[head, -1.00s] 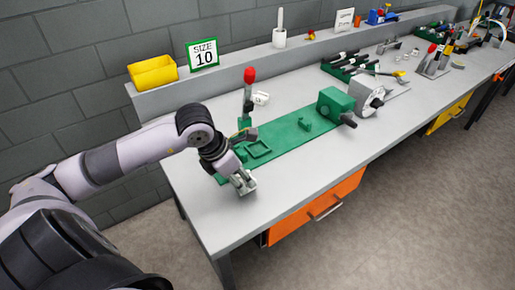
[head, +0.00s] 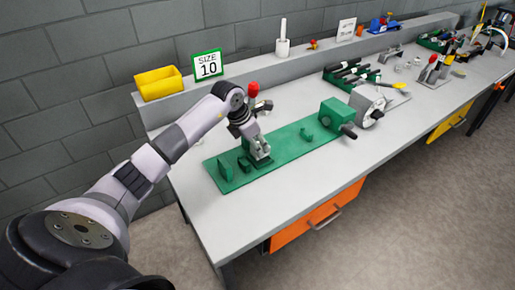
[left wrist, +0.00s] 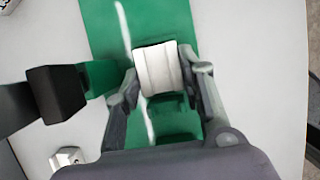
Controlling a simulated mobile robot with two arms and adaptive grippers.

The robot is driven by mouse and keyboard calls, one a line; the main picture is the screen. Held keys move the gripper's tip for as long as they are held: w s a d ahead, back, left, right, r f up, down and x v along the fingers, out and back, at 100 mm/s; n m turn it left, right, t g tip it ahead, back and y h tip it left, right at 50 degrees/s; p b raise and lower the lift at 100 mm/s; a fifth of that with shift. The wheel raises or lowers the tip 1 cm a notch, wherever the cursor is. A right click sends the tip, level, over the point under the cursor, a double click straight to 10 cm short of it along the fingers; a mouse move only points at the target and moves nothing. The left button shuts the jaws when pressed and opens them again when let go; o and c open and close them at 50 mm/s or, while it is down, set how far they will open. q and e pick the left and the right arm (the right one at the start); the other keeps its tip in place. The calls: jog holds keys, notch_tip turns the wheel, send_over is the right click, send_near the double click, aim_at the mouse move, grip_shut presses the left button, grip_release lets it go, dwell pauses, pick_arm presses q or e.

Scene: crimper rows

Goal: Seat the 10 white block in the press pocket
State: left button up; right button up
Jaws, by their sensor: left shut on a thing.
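A white block (left wrist: 159,70) with a ridged face sits between the two fingers of my left gripper (left wrist: 162,86) in the left wrist view. In the head view my left gripper (head: 261,157) points down over the middle-left of the long green plate (head: 282,146). A green pocket-like fixture (left wrist: 172,122) lies just below the block in the left wrist view. I cannot tell whether the block touches it. The press lever's red knob (head: 253,89) stands right behind the gripper; the arm hides the lever's lower part. My right gripper is not in view.
A dark block-shaped part (left wrist: 55,94) juts close to the left finger. Another white block (left wrist: 68,158) lies on the grey table. A green housing (head: 337,113) with a grey drum stands at the plate's right end.

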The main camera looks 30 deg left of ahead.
pick_arm(q)
jog(key=shift+w+a+r, duration=0.1)
jog(key=shift+w+a, duration=0.05)
jog(key=shift+w, duration=0.35)
notch_tip(320, 180, down, 3)
jog(key=shift+s+p, duration=0.1)
jog(key=shift+p, duration=0.5)
jog(key=shift+f, duration=0.35)
jog(key=shift+f, duration=0.15)
jog(key=o, duration=1.2)
